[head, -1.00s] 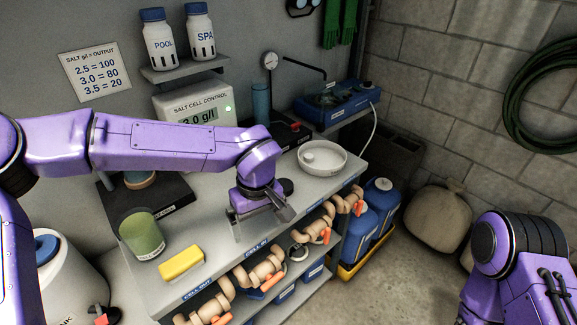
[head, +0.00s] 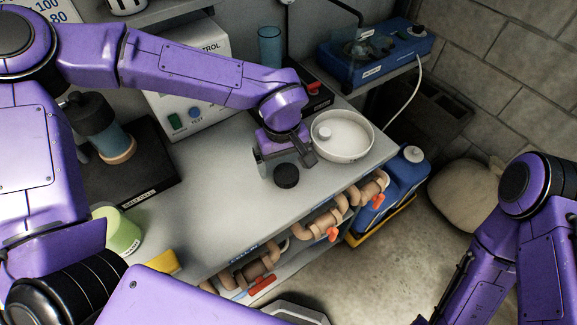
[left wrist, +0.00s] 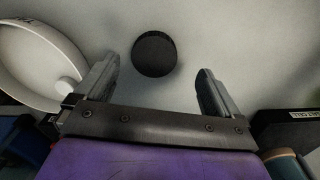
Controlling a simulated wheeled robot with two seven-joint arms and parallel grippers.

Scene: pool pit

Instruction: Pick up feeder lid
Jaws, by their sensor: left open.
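The feeder lid, seen as a small black round disc (head: 286,176), lies on the grey bench top near its front edge. My left gripper (head: 284,157) is open and empty, pointing down just behind the disc in the head view. In the left wrist view the disc (left wrist: 155,54) shows whole, just beyond the gap between the two fingertips (left wrist: 158,70), roughly centred and not touched by either. The height of the fingertips above the bench is hard to tell. My right arm shows at the right, but its gripper is out of view.
A white round dish (head: 342,136) stands right of my left gripper, also at the left of the wrist view (left wrist: 38,62). A dark cell stand (head: 130,165), a green cup (head: 120,232) and a yellow block (head: 158,262) are to the left. Pipes with red valves (head: 333,233) run below the bench edge.

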